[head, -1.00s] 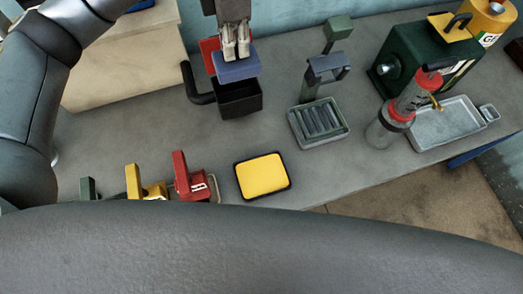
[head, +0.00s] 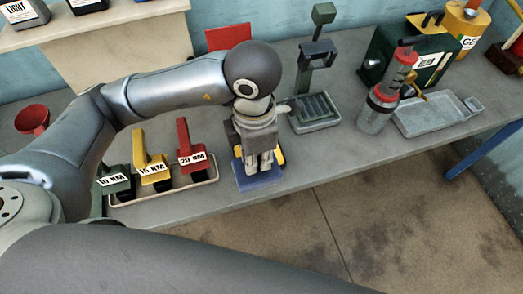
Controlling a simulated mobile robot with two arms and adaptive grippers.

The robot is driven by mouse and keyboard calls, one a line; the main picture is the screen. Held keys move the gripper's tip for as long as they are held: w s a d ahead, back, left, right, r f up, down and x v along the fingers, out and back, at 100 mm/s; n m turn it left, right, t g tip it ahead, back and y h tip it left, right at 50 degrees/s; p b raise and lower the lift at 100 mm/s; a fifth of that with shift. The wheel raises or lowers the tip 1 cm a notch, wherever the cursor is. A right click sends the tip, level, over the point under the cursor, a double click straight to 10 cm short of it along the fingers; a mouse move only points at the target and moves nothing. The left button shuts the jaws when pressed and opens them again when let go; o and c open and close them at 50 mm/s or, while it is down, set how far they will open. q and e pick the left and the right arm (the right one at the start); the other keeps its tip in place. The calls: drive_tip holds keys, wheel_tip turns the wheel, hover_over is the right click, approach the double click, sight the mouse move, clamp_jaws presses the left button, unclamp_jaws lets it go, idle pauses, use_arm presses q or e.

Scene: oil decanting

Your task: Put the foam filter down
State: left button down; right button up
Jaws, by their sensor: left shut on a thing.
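My left gripper (head: 261,168) points down near the front edge of the bench and is shut on the blue foam filter (head: 263,184), a flat blue slab. The filter is over or on the black-rimmed yellow pad (head: 281,154), which it and the gripper mostly cover. I cannot tell whether the filter touches the pad. My right gripper is not in view.
A tray (head: 206,186) with green (head: 116,182), yellow (head: 152,170) and red (head: 189,150) labelled tools stands to the left. Behind are a grey stand (head: 315,112), a red-and-clear cylinder (head: 377,112) and a metal tray (head: 436,115). My arm hides the bench behind the gripper.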

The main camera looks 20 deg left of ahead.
use_arm(q)
drive_tip(key=w+a+f+p, duration=0.1)
drive_tip(key=w+f, duration=0.2)
drive_tip(key=w+a+f+p, duration=0.1)
drive_tip(key=w+f, duration=0.3)
drive_tip(key=w+a+f+p, duration=0.1)
drive_tip(key=w+f, duration=0.2)
drive_tip(key=f, duration=0.1)
drive_tip(key=shift+w+p, duration=0.3)
drive_tip(key=shift+w, duration=0.1)
drive_tip(key=shift+f, duration=0.4)
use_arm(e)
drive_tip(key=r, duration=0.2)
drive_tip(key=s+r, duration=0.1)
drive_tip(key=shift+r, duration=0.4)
use_arm(q)
drive_tip(key=shift+f, duration=0.15)
drive_tip(key=c, duration=1.4)
unclamp_jaws()
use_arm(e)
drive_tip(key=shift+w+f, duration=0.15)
